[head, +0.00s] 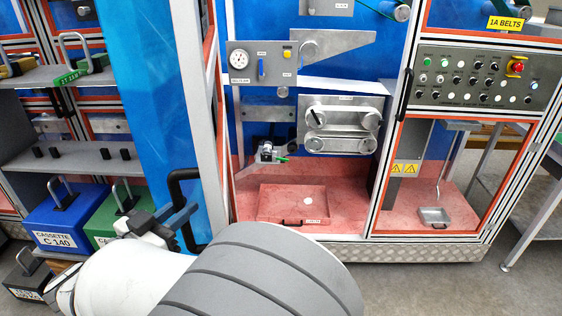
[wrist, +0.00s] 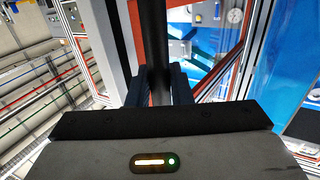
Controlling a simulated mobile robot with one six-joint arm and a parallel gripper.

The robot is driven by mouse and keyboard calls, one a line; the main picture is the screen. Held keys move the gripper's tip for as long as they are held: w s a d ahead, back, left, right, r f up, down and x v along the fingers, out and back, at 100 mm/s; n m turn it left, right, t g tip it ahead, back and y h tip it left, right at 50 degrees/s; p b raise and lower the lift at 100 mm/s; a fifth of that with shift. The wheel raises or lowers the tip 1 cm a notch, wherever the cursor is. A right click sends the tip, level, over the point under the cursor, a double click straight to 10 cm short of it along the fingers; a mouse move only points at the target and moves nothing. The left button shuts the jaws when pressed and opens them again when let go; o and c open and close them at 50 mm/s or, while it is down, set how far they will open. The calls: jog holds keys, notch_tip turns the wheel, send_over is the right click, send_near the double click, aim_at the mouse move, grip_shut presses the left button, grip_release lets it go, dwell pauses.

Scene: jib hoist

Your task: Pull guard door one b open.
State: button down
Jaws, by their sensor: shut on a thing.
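The guard door shows in the head view as a tall blue panel (head: 140,100) with a pale grey edge frame (head: 188,90). It stands at an angle, with the machine's inside in view to its right. No label saying one b can be read on it. Its black bar handle (head: 186,174) is upright at the lower part of the frame. My gripper (head: 178,217) is shut on this handle, partly hidden behind my own arm. In the wrist view, the black handle bar (wrist: 153,45) runs between the two fingers of my gripper (wrist: 158,80).
A shelf rack (head: 50,125) with cassettes stands close on the left, including a blue cassette (head: 68,220). Right of the door are a red tray (head: 293,204) inside the machine and a control panel (head: 475,75). Open floor (head: 420,285) lies at the front right.

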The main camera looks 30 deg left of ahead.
jog(key=s+a+p, duration=0.2)
jog(key=s+a, duration=0.3)
jog(key=a, duration=0.4)
jog(key=shift+r+p, duration=0.2)
jog(key=shift+p, duration=0.15)
jog(key=c, duration=1.6)
grip_release()
jog(key=shift+w, duration=0.1)
jog(key=shift+f, duration=0.1)
jog(key=s+b, duration=0.1)
jog(key=s, duration=0.3)
jog(key=s+b, duration=0.1)
jog(key=s, duration=0.2)
jog(key=shift+s+a, duration=0.2)
jog(key=shift+s, duration=0.2)
